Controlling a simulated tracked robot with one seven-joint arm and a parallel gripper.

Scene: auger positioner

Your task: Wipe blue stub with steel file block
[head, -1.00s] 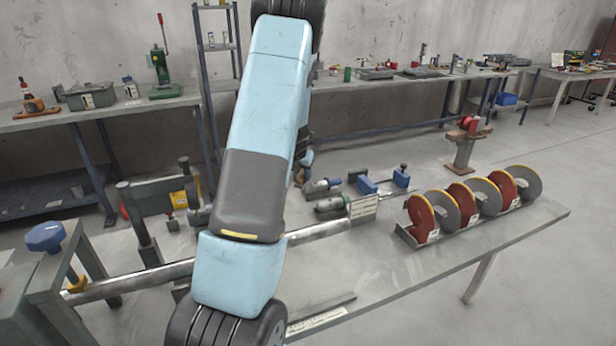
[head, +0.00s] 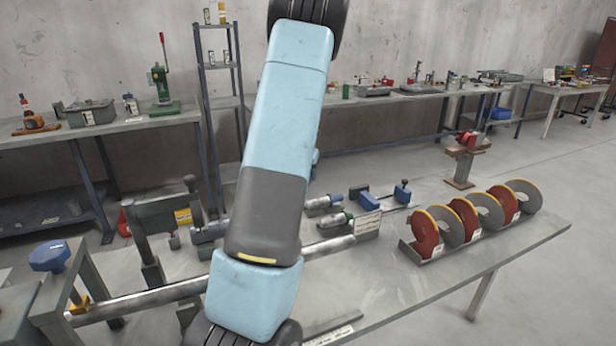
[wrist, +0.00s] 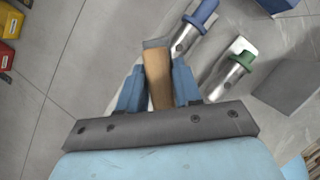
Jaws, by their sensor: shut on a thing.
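My gripper (wrist: 157,84) has blue fingers shut on the steel file block (wrist: 157,80), which has a tan body and a grey end. In the wrist view, the blue stub (wrist: 202,18) lies just right of the block's grey end, with its silver metal end towards the block. I cannot tell whether they touch. A green-collared stub (wrist: 240,64) lies further right. In the head view, the blue stub (head: 322,204) lies on the bench beyond the long bar, and the gripper and block are hidden behind my arm.
A rack of red and grey discs (head: 468,225) stands on the bench at right. A small white label card (head: 367,224) stands near the stubs. A blue-knobbed clamp (head: 50,257) and the long steel bar (head: 140,300) are at left. Bench space in front of the discs is clear.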

